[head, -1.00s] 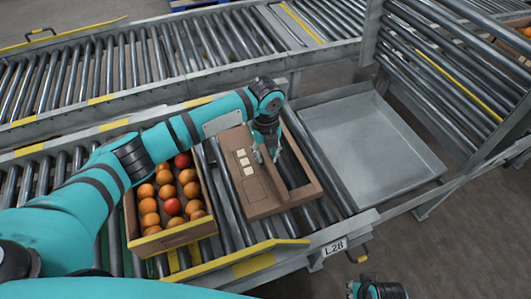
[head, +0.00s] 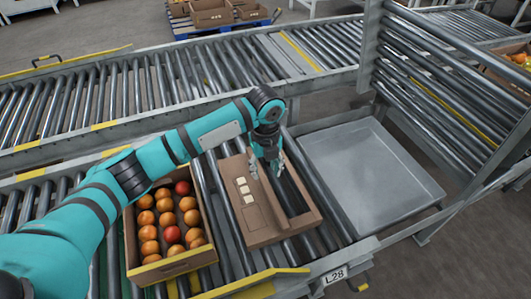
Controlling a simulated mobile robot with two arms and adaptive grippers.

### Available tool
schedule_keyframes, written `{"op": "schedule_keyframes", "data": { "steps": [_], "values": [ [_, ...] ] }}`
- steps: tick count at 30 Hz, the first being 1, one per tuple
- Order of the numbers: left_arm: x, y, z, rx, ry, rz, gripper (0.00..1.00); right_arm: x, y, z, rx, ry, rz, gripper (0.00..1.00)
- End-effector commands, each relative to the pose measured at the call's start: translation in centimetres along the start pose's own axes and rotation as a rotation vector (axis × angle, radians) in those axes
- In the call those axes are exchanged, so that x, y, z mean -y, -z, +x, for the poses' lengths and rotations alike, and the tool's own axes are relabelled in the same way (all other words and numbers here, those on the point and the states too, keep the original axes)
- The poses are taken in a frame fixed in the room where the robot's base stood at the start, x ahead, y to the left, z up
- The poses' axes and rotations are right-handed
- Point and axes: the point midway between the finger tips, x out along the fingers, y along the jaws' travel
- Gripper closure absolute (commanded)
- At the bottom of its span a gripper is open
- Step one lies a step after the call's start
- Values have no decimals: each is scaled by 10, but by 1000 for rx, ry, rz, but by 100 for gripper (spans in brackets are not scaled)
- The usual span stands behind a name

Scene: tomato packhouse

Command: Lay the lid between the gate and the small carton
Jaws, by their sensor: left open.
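In the head view a brown cardboard piece with three white squares (head: 243,187) lies on the rollers below my left gripper. Its left part is a flat panel. Its right part shows a dark open slot inside a brown rim. I cannot tell whether this is the lid alone or a lid on the small carton. My left gripper (head: 267,168) is open, fingers down, over the panel's right side and the slot; contact is unclear. The raised roller section at the right (head: 440,90) looks like the gate. My right gripper is out of view.
An open carton (head: 168,270) of several orange and red fruits stands left of the brown piece. A bare grey tray (head: 370,175) lies right of it, before the raised rollers. A roller conveyor (head: 130,85) runs behind. Brown boxes (head: 212,14) sit on a blue pallet beyond.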

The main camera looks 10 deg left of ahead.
Motion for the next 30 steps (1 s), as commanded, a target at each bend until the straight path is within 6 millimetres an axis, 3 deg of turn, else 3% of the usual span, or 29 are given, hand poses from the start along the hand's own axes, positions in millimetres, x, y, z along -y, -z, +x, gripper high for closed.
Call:
{"op": "schedule_keyframes", "data": {
  "steps": [3, 10, 30],
  "values": [
    [0, -1, -28, 2, 2, 0, 57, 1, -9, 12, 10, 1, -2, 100],
    [0, 0, -56, 0, 0, 0, 57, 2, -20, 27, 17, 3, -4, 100],
    [0, 0, -61, -1, 0, 0, 57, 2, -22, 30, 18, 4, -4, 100]
  ]
}}
